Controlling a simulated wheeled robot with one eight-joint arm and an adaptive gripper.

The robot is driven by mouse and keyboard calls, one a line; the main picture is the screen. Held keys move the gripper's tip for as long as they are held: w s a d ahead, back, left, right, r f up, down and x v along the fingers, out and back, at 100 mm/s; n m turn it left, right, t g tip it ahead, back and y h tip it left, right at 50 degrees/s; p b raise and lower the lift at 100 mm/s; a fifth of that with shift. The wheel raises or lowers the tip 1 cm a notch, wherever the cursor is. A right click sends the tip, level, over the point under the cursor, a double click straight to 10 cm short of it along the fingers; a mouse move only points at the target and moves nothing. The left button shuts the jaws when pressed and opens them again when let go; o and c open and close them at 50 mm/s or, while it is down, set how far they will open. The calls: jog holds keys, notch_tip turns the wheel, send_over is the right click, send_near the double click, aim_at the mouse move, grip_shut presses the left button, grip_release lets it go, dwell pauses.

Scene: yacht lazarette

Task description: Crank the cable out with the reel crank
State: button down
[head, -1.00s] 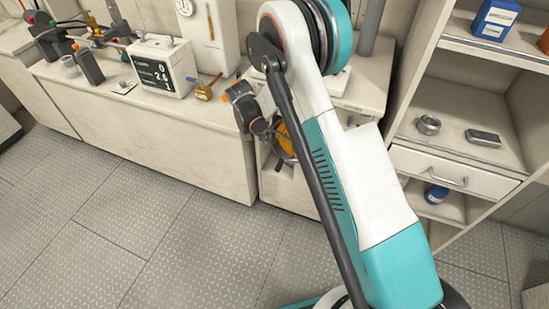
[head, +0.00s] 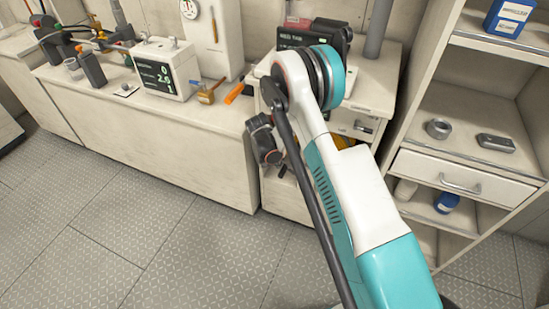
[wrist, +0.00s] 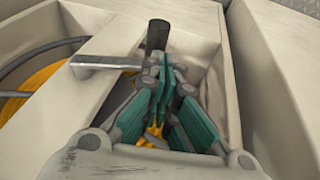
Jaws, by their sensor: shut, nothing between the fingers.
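The yellow-orange cable (wrist: 45,85) is wound on a reel in an open cabinet bay, at the left of the wrist view. A bit of it (head: 343,141) shows behind my arm in the head view. The metal crank arm (wrist: 104,62) reaches right from the reel area to a dark cylindrical handle (wrist: 157,36). My gripper (wrist: 166,72) is shut and empty, its fingertips close to the handle and the crank's right end. I cannot tell if they touch. In the head view the fingers are mostly hidden behind my wrist and arm.
Pale bay walls (wrist: 265,95) stand close on the gripper's right. A bench (head: 150,130) with a display box (head: 165,70) runs left. A shelf unit with a drawer (head: 455,178) stands right. The grey floor (head: 170,240) in front is clear.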

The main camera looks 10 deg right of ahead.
jog(key=shift+s+d+f, duration=0.15)
jog(key=shift+d+f, duration=0.1)
jog(key=shift+f, duration=0.25)
jog(key=shift+f, duration=0.45)
jog(key=s+d+f, duration=0.1)
jog(key=d+f, duration=0.1)
jog(key=f, duration=0.3)
jog(key=s+d+f+h, duration=0.1)
jog(key=s+d+f, duration=0.1)
jog(key=f, duration=0.3)
jog(key=shift+s+d+f+g, duration=0.15)
jog(key=shift+s+d+g, duration=0.15)
jog(key=shift+d+g, duration=0.15)
dwell(0.4)
jog(key=shift+s+d+f, duration=0.15)
jog(key=shift+d, duration=0.1)
jog(key=shift+s+d+f+n+g+h, duration=0.15)
jog(key=shift+s+d+n+g+h, duration=0.25)
jog(key=shift+h, duration=0.2)
dwell(3.3)
